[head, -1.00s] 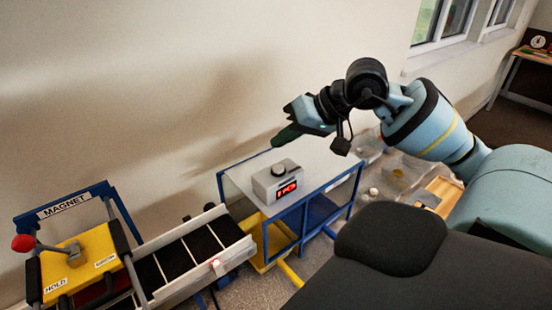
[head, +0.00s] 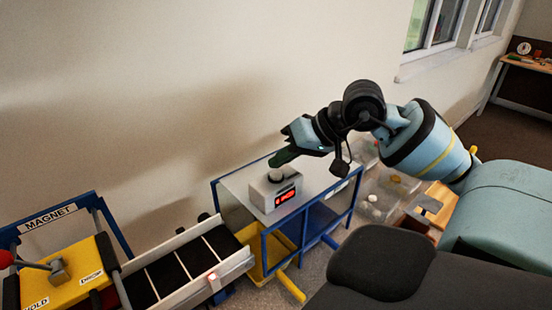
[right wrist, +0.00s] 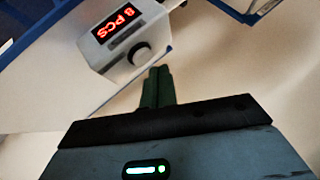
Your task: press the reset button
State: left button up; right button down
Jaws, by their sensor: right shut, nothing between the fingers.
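The box has a lit red display and sits on a white-topped, blue-framed stand. In the right wrist view the button (right wrist: 139,55) is just beyond my fingertips, and the display (right wrist: 116,24) reads "8 PCS". My right gripper (head: 273,163) is shut and empty, with its dark green fingers just above the button. I cannot tell whether they touch it. The fingers (right wrist: 157,72) also show shut together in the right wrist view. My left gripper is not in view.
A conveyor (head: 182,267) with a black belt and a red light ends left of the stand (head: 232,188). A yellow MAGNET unit (head: 62,275) with a lever is at far left. Clear bins (head: 385,190) lie behind my right arm. The wall is close behind.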

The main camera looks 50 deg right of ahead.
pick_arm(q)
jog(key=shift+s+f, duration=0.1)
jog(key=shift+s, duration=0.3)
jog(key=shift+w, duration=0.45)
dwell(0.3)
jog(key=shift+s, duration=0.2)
pick_arm(e)
jog(key=shift+f+b, duration=0.4)
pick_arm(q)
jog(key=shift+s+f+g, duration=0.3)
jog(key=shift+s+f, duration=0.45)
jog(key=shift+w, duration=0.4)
pick_arm(e)
jog(key=shift+f, duration=0.1)
pick_arm(q)
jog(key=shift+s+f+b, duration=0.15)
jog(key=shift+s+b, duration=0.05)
jog(key=shift+b, duration=0.1)
pick_arm(e)
jog(key=shift+f, duration=0.1)
